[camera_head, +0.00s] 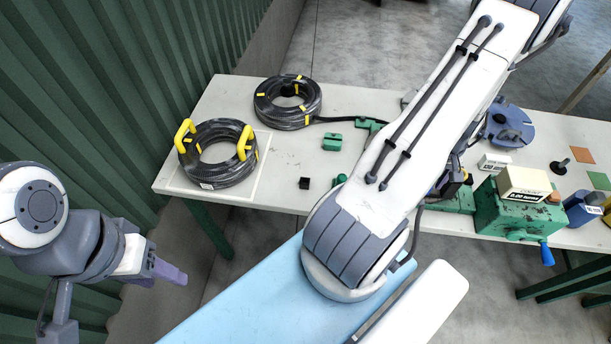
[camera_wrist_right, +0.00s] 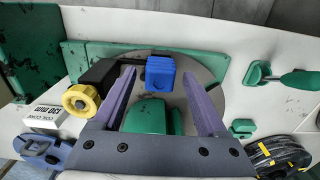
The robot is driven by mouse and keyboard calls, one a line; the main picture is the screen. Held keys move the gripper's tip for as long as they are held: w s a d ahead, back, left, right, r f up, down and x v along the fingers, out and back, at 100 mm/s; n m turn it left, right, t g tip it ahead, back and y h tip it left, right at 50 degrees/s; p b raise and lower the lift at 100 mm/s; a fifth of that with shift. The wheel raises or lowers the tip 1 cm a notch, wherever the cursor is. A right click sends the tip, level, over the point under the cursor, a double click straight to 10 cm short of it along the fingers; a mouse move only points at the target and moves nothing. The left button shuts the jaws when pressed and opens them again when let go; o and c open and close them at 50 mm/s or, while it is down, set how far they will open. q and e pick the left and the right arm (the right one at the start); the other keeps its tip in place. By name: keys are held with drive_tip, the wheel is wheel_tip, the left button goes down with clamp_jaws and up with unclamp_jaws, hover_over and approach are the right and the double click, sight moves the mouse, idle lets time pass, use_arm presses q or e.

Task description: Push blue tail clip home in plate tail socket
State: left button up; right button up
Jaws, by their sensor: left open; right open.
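The blue tail clip (camera_wrist_right: 160,72) shows in the right wrist view as a small ribbed block on or just above the plate. The green plate (camera_wrist_right: 215,62) lies behind it. A rounded green block (camera_wrist_right: 150,116) sits nearer to the camera. I cannot tell how deep the clip sits; its socket is hidden. My right gripper (camera_wrist_right: 160,76) is open, one purple finger on each side of the clip, with gaps showing. In the head view my right arm covers the clip. My left gripper (camera_head: 168,272) is open and empty, left of the table.
A black block with a yellow knob (camera_wrist_right: 82,100) stands beside my right gripper's left finger. Two black hose coils (camera_head: 287,103) lie at the table's left, the nearer one with yellow handles (camera_head: 245,142). A green vise (camera_head: 510,212) and labelled boxes (camera_head: 523,184) stand at the right.

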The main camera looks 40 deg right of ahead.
drive_tip(key=shift+r, duration=0.2)
idle(0.4)
drive_tip(key=shift+r+p, duration=1.7)
drive_tip(key=shift+r, duration=0.3)
drive_tip(key=shift+r, duration=0.1)
drive_tip(key=shift+d+r, duration=0.1)
drive_tip(key=shift+r, duration=0.3)
wheel_tip(320, 180, up, 10)
drive_tip(key=b, duration=0.3)
drive_tip(key=shift+f, duration=0.2)
